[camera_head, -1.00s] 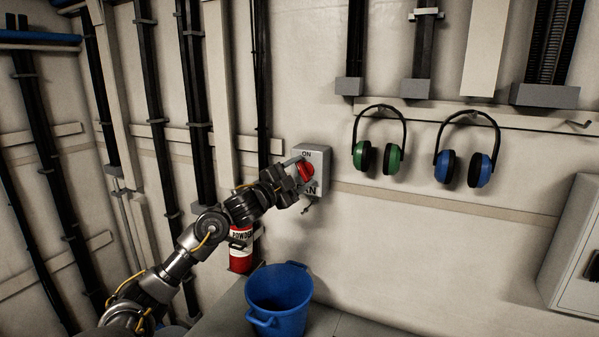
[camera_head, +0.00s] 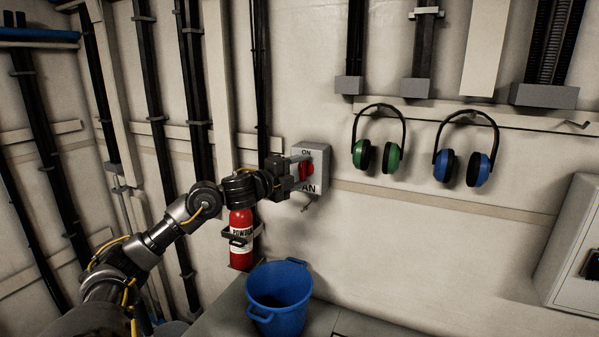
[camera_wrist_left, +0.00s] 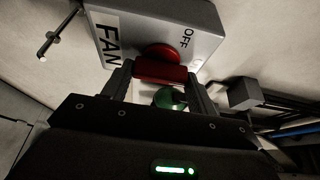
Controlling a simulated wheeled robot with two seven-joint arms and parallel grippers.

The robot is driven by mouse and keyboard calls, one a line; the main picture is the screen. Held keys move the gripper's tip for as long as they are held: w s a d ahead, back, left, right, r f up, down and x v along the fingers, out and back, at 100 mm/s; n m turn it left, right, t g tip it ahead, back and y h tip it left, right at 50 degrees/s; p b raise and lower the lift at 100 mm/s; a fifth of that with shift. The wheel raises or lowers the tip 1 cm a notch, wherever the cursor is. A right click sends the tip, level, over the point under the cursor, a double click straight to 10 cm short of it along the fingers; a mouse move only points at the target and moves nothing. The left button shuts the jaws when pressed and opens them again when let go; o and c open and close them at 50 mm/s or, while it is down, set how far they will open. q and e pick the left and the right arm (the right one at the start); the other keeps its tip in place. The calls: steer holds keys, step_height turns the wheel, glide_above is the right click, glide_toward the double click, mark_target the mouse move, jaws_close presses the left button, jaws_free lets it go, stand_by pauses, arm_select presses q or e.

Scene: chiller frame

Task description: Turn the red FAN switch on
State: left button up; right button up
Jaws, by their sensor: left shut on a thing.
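The FAN switch is a grey box (camera_head: 322,168) on the wall, with ON above and FAN below its red knob (camera_head: 306,170). The knob's handle stands about upright, in line with ON. My left gripper (camera_head: 300,171) comes from the left and is shut on the red knob. In the left wrist view the red knob (camera_wrist_left: 160,72) sits between the two finger tips, in front of the grey box (camera_wrist_left: 150,22), where FAN and OFF can be read. Part of the knob is hidden by the gripper in the head view. My right gripper is not in view.
A red extinguisher (camera_head: 241,240) stands below my left forearm. A blue bucket (camera_head: 279,300) is below the switch. Green earmuffs (camera_head: 379,155) and blue earmuffs (camera_head: 467,167) hang to the right. Black conduits (camera_head: 195,100) run down the left wall.

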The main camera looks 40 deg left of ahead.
arm_select(q)
steer(key=shift+f, duration=0.1)
steer(key=o, duration=0.9)
steer(key=shift+o, duration=0.5)
steer(key=shift+s+a+f+b, duration=0.1)
steer(key=shift+s+b, duration=0.3)
steer(key=shift+s, duration=0.15)
steer(key=s+b, duration=0.4)
steer(key=s, duration=0.5)
steer(key=shift+s+a+r, duration=0.2)
steer(key=shift+s+a, duration=0.15)
steer(key=shift+s, duration=0.05)
